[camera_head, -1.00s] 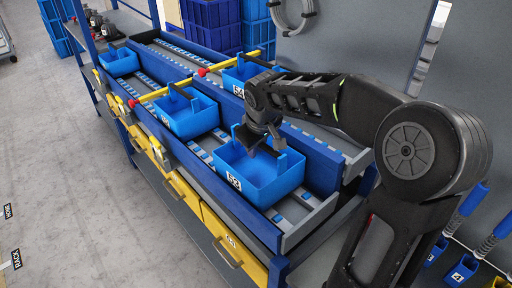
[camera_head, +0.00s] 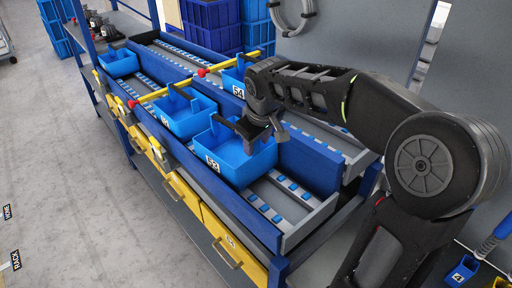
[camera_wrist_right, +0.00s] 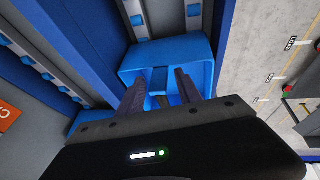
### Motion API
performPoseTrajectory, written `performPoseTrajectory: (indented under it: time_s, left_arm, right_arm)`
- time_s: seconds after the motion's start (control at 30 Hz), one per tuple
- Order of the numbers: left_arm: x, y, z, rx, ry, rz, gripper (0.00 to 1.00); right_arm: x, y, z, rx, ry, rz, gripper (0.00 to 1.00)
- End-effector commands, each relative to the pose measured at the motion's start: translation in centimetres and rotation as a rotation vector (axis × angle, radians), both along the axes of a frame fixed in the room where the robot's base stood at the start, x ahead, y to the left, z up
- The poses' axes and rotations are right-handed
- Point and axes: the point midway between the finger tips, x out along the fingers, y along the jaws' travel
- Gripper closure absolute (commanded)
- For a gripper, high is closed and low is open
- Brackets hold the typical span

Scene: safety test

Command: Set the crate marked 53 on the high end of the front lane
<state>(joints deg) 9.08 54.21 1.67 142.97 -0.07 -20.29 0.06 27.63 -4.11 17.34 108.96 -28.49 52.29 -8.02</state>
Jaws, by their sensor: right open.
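The blue crate marked 53 (camera_head: 232,158) sits in the front lane (camera_head: 290,205), close against the blue crate uphill or downhill of it in the row (camera_head: 182,112); I cannot tell a gap. Bare rollers show at the lane's near end. My right gripper (camera_head: 248,132) is over crate 53, at its upright handle part. In the right wrist view the two dark fingers (camera_wrist_right: 161,90) stand apart over the blue crate (camera_wrist_right: 202,72), with its wall between or just beyond them. Whether they touch it is hidden. My left gripper is not in view.
A back lane (camera_head: 325,135) holds a crate marked 54 (camera_head: 232,82). A yellow bar (camera_head: 165,90) with a red knob crosses the lanes. Another blue crate (camera_head: 118,62) stands at the far end. Yellow drawers (camera_head: 215,230) hang below the front rail.

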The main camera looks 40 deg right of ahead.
Motion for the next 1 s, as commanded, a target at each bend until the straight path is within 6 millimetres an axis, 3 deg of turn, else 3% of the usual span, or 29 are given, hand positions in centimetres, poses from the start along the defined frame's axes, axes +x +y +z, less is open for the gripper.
performPoseTrajectory:
  time_s: [0.13,0.3,1.0]
  left_arm:
    - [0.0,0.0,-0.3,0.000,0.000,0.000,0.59]
    - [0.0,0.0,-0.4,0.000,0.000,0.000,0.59]
    - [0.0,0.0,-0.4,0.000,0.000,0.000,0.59]
  right_arm:
    - [-0.8,0.4,2.4,-0.001,-0.005,-0.001,0.59]
    - [-1.4,0.6,3.9,0.001,-0.002,-0.001,0.59]
    - [-1.5,0.7,4.1,0.001,-0.001,0.000,0.59]
